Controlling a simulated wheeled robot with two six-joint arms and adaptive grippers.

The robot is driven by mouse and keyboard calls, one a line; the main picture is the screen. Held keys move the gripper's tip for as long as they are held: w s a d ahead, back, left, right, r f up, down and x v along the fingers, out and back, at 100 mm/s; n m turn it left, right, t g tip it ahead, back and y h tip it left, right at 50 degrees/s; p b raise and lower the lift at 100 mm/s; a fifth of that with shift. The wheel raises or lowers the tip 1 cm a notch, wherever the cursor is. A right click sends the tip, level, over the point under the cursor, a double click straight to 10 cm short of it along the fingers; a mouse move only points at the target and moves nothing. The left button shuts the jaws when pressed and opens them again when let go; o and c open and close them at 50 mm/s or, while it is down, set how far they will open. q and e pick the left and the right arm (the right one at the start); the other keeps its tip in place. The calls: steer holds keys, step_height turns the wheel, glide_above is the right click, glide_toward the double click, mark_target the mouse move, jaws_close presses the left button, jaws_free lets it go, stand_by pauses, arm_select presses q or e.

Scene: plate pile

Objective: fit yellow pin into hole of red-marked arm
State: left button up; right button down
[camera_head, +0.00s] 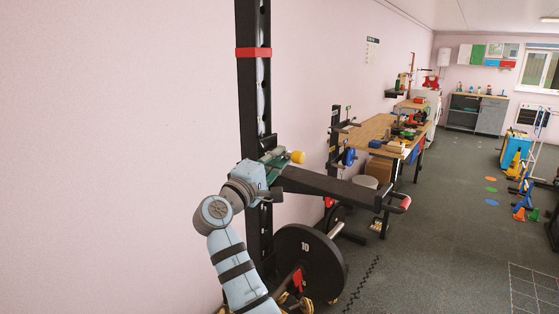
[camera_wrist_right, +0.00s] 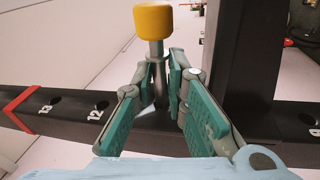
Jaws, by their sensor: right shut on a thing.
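The yellow pin (camera_head: 298,157) has a yellow knob and a silver shank. My right gripper (camera_head: 276,160) is shut on the shank. In the right wrist view, the fingers (camera_wrist_right: 170,82) flank the shank below the yellow knob (camera_wrist_right: 155,21). The shank's far tip is not clear, and I cannot tell whether it is in a hole. The black arm (camera_head: 335,186) sticks out from the upright, just below the gripper, with a red mark at its outer end (camera_head: 405,203). Its pin hole is not visible. My left gripper is not in view.
The black upright (camera_head: 249,105) carries a red band (camera_head: 253,53); its numbered holes show in the wrist view (camera_wrist_right: 75,108). A weight plate marked 10 (camera_head: 309,262) stands below the arm. A workbench (camera_head: 375,130) stands behind. Open floor (camera_head: 440,240) lies to the right.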

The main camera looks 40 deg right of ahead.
steer(key=shift+w+a+b, duration=0.25)
steer(key=shift+w+b, duration=0.2)
steer(key=shift+w, duration=0.4)
steer(key=c, duration=1.5)
jaws_free()
steer(key=shift+r, duration=0.1)
steer(key=shift+s+a, duration=0.1)
steer(key=shift+a, duration=0.25)
steer(key=v, duration=0.7)
steer(key=shift+s+d+r, duration=0.1)
steer(key=shift+s, duration=0.05)
